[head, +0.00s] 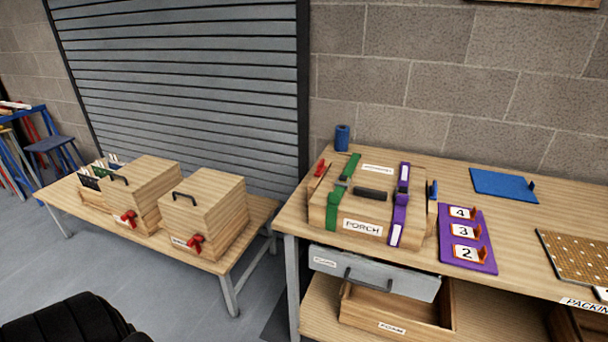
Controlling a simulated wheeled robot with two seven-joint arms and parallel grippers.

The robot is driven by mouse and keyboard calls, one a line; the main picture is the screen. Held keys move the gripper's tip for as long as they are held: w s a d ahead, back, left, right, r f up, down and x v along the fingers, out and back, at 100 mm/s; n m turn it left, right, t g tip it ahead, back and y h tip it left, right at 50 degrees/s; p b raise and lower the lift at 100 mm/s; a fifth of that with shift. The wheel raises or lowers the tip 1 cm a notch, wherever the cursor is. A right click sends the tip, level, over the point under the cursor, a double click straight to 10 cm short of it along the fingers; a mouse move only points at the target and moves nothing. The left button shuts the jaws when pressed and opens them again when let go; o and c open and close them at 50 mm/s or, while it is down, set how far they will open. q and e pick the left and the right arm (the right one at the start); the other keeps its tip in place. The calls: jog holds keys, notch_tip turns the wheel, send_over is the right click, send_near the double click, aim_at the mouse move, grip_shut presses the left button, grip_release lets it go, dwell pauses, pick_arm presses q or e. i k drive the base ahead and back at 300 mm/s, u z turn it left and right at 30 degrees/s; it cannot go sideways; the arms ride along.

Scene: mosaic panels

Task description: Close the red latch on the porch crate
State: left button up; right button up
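The porch crate (318,213) is a light wooden box with a lid, a PORCH label and a dark handle on top. It stands on the workbench, with a green strap (343,190) and a purple strap (400,205) over the lid. A small red latch (318,170) shows at its left end, tilted; its lower part is hard to make out, and I cannot tell how it sits against the lid. A blue part (433,190) shows at the right end. Neither of my grippers is in view.
A purple numbered board (468,262) lies right of the crate, with a blue mat (503,183) behind it. A blue roll (342,138) stands at the back. A grey drawer (375,275) sits below the top. Two wooden boxes with red clasps stand on the low left table (228,262).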

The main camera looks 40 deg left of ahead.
aim_at(320, 167)
jog(key=k, duration=0.85)
jog(key=u, duration=0.85)
jog(key=i, duration=1.2)
jog(key=z, duration=0.25)
